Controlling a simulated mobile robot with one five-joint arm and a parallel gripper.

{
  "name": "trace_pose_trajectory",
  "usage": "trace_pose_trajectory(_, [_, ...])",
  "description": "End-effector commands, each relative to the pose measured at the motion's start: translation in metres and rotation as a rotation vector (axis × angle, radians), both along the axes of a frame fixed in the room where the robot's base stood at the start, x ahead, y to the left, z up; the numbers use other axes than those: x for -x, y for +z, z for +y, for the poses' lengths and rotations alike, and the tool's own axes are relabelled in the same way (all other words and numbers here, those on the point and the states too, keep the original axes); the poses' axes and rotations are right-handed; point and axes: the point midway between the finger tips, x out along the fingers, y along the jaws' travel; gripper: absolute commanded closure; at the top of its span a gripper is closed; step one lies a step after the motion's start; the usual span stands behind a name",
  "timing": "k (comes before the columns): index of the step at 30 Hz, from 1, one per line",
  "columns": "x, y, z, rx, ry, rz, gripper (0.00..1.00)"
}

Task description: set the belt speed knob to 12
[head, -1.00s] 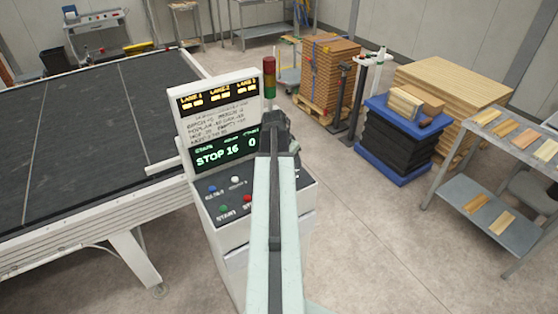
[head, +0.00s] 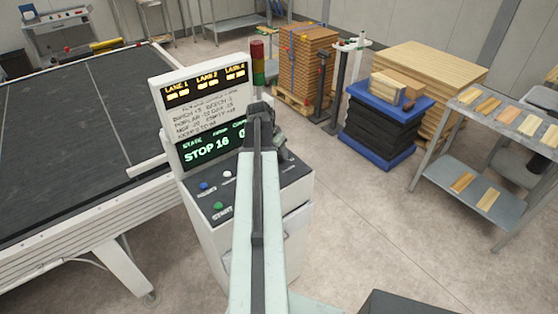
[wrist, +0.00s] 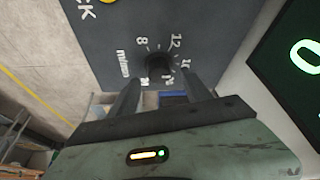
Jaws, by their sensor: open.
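The belt speed knob (wrist: 158,64) is a small dark knob on a dark panel with a white scale; 8, 12 and the word m/min are readable around it. Its pointer cannot be made out. My gripper (wrist: 160,82) is open, with one finger on either side just short of the knob in the wrist picture; contact cannot be told. In the head view my arm covers the knob.
Blue (head: 204,186), white (head: 227,174) and green (head: 218,206) buttons sit left of my arm. A signal tower (head: 257,62) rises behind the console. The wide conveyor (head: 70,140) stands left. A blue-based stack (head: 380,135) and a shelf table (head: 475,170) stand right, with clear floor between.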

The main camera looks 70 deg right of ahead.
Motion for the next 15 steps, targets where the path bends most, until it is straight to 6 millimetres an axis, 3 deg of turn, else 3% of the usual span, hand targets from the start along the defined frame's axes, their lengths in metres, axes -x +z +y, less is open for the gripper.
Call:
trace_pose_trajectory(1, [0.0011,-0.0159,-0.0043,0.0,-0.001,0.0,0.43])
trace_pose_trajectory(3, [0.0024,-0.0207,-0.007,0.0,-0.001,0.0,0.43])
trace_pose_trajectory(11, [0.0035,-0.0186,-0.0081,0.0,-0.001,0.0,0.43])
trace_pose_trajectory(15, [0.0037,-0.0186,-0.008,0.0,-0.001,0.0,0.79])
